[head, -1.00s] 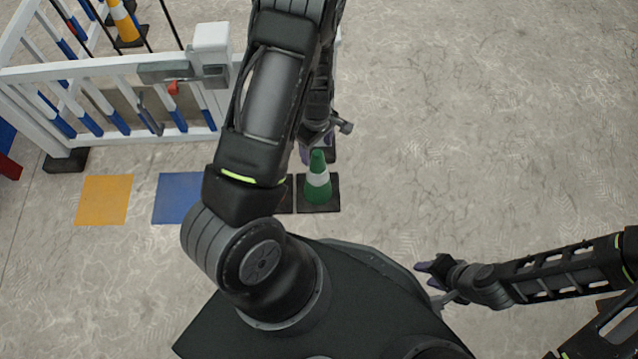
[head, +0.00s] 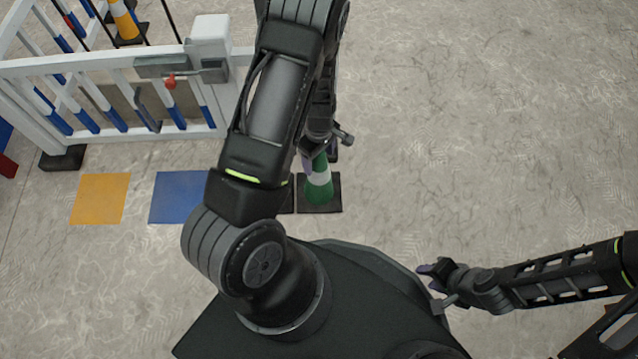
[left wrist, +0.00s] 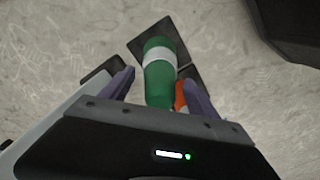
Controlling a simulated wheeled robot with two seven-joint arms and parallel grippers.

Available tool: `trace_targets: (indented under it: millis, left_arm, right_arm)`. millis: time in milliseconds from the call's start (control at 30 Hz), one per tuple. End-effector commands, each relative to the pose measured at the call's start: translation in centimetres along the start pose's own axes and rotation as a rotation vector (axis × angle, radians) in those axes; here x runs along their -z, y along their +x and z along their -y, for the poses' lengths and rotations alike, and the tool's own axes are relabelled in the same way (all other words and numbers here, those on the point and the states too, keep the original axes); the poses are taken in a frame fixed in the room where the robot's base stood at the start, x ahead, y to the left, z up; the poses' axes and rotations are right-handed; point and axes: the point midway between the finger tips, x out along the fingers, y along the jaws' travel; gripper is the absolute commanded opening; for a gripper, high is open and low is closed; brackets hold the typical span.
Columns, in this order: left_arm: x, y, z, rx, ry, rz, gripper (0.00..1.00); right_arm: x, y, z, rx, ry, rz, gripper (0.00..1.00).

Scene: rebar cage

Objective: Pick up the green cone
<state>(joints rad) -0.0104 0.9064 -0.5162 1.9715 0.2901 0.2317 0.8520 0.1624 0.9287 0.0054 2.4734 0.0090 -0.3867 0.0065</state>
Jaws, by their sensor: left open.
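The green cone (head: 318,187) with a white band stands on a black square base on the floor in the head view. My left arm hangs over it and hides its top. In the left wrist view the green cone (left wrist: 160,82) lies between the two purple fingers of my left gripper (left wrist: 163,88), which are apart with gaps on both sides. In the head view my left gripper (head: 318,160) is at the cone's upper part. My right gripper (head: 430,277) is off to the right, low in the head view; its fingers are too small to read.
An orange cone part (left wrist: 181,97) shows beside the green cone in the left wrist view. A white and blue fence (head: 110,75) with a red latch stands at left. Orange (head: 100,198) and blue (head: 178,197) floor squares lie before it. Floor to the right is clear.

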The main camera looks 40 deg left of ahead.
Motion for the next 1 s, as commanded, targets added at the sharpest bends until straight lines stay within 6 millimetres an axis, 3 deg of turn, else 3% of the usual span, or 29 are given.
trace_targets:
  millis: [467,1000]
  left_arm:
    - [0.01,-0.09,-0.01,0.0,0.0,0.0,0.69]
    - [0.01,-0.09,0.0,0.0,0.0,0.0,0.26]
  right_arm:
    - [0.01,-0.06,0.03,0.0,0.0,0.0,0.36]
    - [0.01,-0.06,0.03,0.0,0.0,0.0,0.36]
